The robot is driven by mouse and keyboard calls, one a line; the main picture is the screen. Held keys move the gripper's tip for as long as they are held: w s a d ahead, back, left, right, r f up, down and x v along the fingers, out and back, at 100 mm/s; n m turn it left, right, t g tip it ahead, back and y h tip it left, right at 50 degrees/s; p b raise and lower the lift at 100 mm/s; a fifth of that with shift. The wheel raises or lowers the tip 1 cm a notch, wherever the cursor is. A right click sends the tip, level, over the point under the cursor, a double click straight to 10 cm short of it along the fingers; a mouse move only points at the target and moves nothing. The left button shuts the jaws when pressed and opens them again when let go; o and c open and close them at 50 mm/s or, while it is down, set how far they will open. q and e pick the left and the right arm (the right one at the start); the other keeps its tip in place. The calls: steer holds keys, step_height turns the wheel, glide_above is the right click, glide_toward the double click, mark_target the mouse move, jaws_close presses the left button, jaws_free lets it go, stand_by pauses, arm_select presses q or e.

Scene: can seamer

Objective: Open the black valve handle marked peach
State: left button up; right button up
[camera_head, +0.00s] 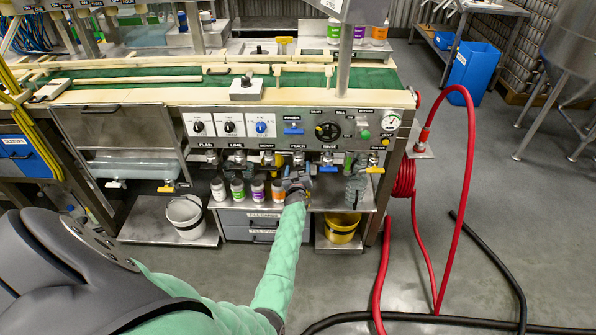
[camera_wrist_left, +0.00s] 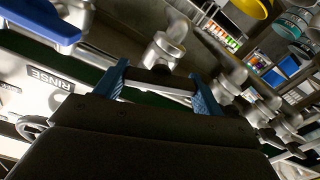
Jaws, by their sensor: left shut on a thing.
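The valve row hangs under the machine's front panel. The peach label (camera_head: 297,160) shows in the head view, and my left gripper (camera_head: 297,184) is just below it, covering most of that valve. In the left wrist view, the blue fingertips of my left gripper (camera_wrist_left: 160,86) are on either side of the black valve handle (camera_wrist_left: 154,76) and shut on it. A metal valve body (camera_wrist_left: 164,50) is right behind the handle. How far the handle is turned is hard to tell. My right gripper is in neither view.
The rinse valve's blue handle (camera_head: 328,169) is just right of my gripper. Several small bottles (camera_head: 238,190) stand on the shelf to the left. A red hose (camera_head: 468,190) loops farther right.

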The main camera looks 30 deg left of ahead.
arm_select(q)
steer(key=shift+a+n+b, duration=0.1)
steer(key=shift+n+b, duration=0.75)
steer(key=shift+n, duration=1.85)
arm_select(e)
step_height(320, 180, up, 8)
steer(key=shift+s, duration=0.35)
arm_select(q)
steer(key=o, duration=1)
steer(key=shift+s, duration=0.15)
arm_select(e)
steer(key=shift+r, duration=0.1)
arm_select(q)
steer(key=shift+s+d, duration=0.15)
steer(key=shift+d, duration=0.05)
steer(key=p+v, duration=0.3)
steer(key=v, duration=0.4)
steer(key=shift+s+p, duration=0.1)
steer(key=shift+p, duration=0.2)
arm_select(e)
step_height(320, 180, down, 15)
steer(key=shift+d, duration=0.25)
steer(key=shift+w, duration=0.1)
